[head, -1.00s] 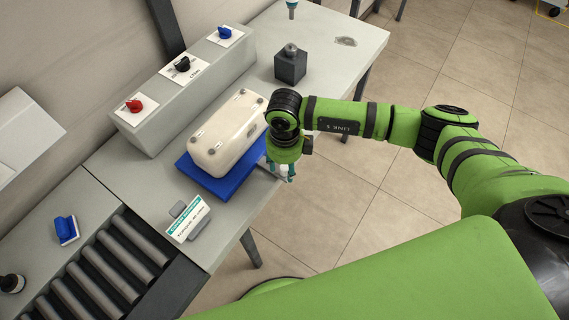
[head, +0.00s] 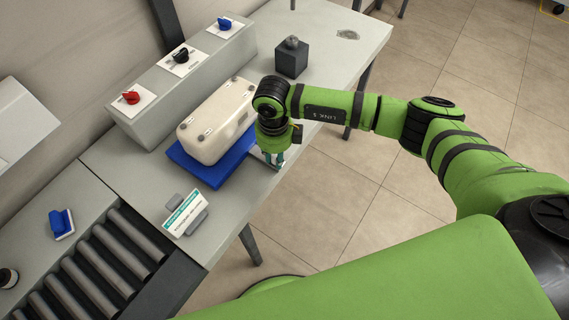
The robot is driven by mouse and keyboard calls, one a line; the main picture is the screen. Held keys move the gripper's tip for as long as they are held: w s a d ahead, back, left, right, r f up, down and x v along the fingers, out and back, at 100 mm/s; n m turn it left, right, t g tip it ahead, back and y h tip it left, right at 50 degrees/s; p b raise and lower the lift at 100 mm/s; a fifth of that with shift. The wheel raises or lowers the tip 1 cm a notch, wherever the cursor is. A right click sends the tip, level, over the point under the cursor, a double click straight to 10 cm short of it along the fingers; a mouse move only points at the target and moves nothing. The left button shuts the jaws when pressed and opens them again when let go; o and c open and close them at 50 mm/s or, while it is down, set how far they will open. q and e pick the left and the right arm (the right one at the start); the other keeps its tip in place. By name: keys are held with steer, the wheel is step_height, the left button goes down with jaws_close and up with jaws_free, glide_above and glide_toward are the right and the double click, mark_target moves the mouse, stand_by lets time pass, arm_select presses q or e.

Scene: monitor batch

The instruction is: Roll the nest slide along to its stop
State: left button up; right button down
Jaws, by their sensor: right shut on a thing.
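The blue nest slide (head: 193,168) lies on the grey bench, in front of the switch panel. A white rounded monitor housing (head: 213,124) sits on it with its feet facing up. My right gripper (head: 274,163) reaches down at the slide's front edge, on the right. Its teal fingers are shut on what appears to be the slide's pull, which is mostly hidden by the fingers and wrist. My left gripper is not in view.
A sloped panel (head: 148,121) with red, black and blue knobs stands behind the slide. A dark block (head: 292,64) stands farther along the bench. A label card (head: 184,213) stands at the front left, beside a roller conveyor (head: 110,262).

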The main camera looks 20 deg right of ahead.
steer(key=w+a+b, duration=0.2)
steer(key=w, duration=0.1)
steer(key=shift+a+f, duration=0.1)
steer(key=shift+f, duration=0.05)
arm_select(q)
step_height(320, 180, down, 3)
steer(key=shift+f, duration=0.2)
arm_select(e)
steer(key=shift+r, duration=0.25)
steer(key=c, duration=1.1)
jaws_free()
steer(key=shift+c, duration=0.2)
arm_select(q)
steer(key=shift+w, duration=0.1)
arm_select(e)
steer(key=shift+o, duration=0.4)
steer(key=shift+f, duration=0.1)
steer(key=shift+r, duration=0.25)
step_height(320, 180, up, 12)
steer(key=shift+f, duration=0.25)
